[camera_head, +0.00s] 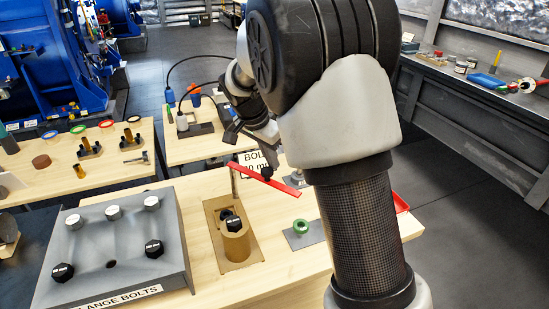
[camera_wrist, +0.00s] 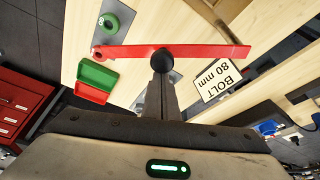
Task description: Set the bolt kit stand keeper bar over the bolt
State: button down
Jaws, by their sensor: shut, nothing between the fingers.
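The red keeper bar (camera_head: 284,187) extends right from the top of a thin post (camera_head: 234,183) at the back of the brown bolt kit stand (camera_head: 251,262). A black knob (camera_head: 267,173) sits on the bar. The black-headed bolt (camera_head: 232,222) stands in the stand's brown cylinder; the bar is behind and to the right, not above it. The bar (camera_wrist: 205,51) and knob (camera_wrist: 164,60) also show in the wrist view. My gripper (camera_wrist: 164,78) is shut at the knob; whether it touches is unclear. In the head view my arm partly covers that area.
A grey flange block (camera_head: 120,245) with several bolts stands left of the stand. A green ring (camera_head: 301,226) lies on a grey plate to the right. A "BOLT 80 mm" sign (camera_wrist: 218,80) is near the bar. A green and red box (camera_wrist: 94,82) also shows.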

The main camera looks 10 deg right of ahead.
jog(key=s+a+m+g+p, duration=0.1)
jog(key=s+a+m+g, duration=0.1)
jog(key=s+a+m, duration=0.3)
jog(key=shift+s+a+m+g+h, duration=0.25)
jog(key=shift+a+m+g+h, duration=0.15)
jog(key=shift+a+m, duration=1.65)
jog(key=shift+a+n, duration=0.35)
jog(key=shift+a, duration=0.15)
jog(key=shift+d, duration=0.1)
